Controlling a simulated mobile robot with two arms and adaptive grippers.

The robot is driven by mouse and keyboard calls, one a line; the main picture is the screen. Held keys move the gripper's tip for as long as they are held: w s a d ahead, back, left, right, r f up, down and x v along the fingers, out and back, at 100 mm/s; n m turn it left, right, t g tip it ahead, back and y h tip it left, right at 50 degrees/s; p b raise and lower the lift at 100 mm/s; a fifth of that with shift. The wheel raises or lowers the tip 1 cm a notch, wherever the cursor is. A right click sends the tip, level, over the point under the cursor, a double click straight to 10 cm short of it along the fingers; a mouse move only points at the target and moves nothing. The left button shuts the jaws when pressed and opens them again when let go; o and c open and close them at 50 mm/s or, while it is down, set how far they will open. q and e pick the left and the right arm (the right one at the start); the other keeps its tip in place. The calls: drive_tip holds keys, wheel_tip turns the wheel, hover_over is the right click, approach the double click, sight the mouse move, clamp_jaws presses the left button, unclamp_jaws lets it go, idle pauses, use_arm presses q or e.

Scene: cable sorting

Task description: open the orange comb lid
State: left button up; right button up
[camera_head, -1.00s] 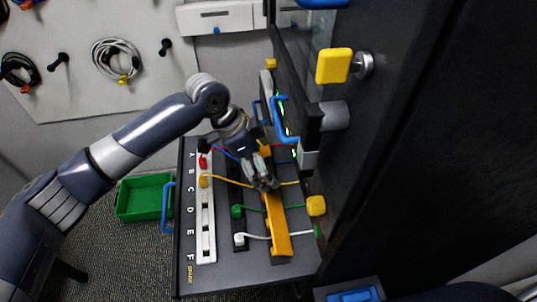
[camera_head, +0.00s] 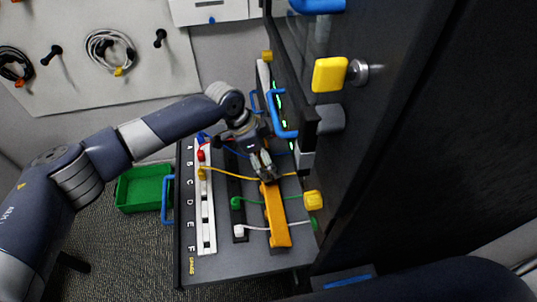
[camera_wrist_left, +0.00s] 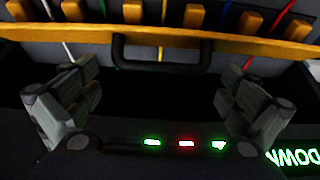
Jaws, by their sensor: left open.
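The orange comb lid (camera_head: 277,216) is a long bar on the dark shelf, running front to back across the cables. In the left wrist view it is an orange bar (camera_wrist_left: 230,42) with several teeth behind it and a black loop handle (camera_wrist_left: 160,67) on its near side. My left gripper (camera_head: 265,172) is over the far part of the lid and hides some of it. In the left wrist view its fingers (camera_wrist_left: 155,108) are wide apart, one on each side of the handle, with nothing held. I cannot tell whether they touch the lid. My right gripper is not in view.
A dark cabinet with a blue handle (camera_head: 280,118) and yellow block (camera_head: 330,74) stands close at right. A green bin (camera_head: 140,190) is at left.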

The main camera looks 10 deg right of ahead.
use_arm(q)
drive_tip(key=shift+d+f, duration=0.1)
drive_tip(key=shift+f, duration=0.15)
